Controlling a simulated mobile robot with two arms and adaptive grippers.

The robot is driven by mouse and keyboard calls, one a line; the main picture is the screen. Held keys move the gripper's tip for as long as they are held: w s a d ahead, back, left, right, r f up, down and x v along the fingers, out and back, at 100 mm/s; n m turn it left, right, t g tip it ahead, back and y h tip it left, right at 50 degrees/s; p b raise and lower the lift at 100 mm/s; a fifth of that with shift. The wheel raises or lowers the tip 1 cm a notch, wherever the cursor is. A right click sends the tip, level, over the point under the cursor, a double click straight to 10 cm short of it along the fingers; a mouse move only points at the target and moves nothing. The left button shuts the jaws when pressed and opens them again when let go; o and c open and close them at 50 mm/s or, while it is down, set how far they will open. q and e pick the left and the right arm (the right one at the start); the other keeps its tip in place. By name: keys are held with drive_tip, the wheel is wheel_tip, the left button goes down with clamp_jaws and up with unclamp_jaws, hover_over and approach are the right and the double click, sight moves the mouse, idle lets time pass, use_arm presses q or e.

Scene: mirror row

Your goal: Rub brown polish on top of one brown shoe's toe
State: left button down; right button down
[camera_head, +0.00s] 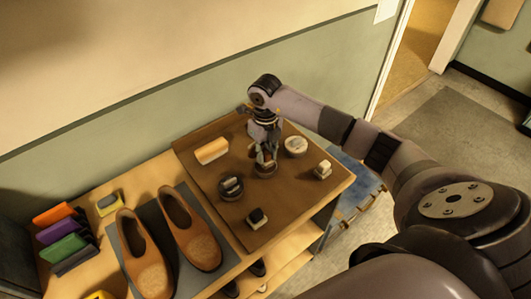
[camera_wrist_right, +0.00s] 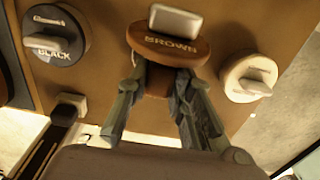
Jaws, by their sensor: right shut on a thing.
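My right gripper (camera_head: 264,154) points down at the round brown polish tin (camera_head: 264,170) on the brown table mat. In the right wrist view, its fingers (camera_wrist_right: 160,76) are shut on a small brown block (camera_wrist_right: 158,84), which looks like a dauber. It is right at the tin marked BROWN (camera_wrist_right: 168,46), which has a pale block on it; whether they touch I cannot tell. Two brown shoes, the left shoe (camera_head: 146,262) and the right shoe (camera_head: 192,232), stand side by side on a grey mat, toes toward me. My left gripper is out of view.
A black polish tin (camera_head: 230,188) and a pale tin (camera_head: 296,146) flank the brown one. A dark dauber (camera_head: 257,218), a pale dauber (camera_head: 323,169) and a brush (camera_head: 212,151) lie around them. Coloured upright items (camera_head: 64,238) and a yellow-edged sponge (camera_head: 110,203) are at the left.

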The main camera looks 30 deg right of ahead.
sight(266, 152)
drive_tip(key=shift+r+p, duration=1.6)
drive_tip(key=shift+r, duration=1.35)
drive_tip(key=shift+s+f, duration=0.1)
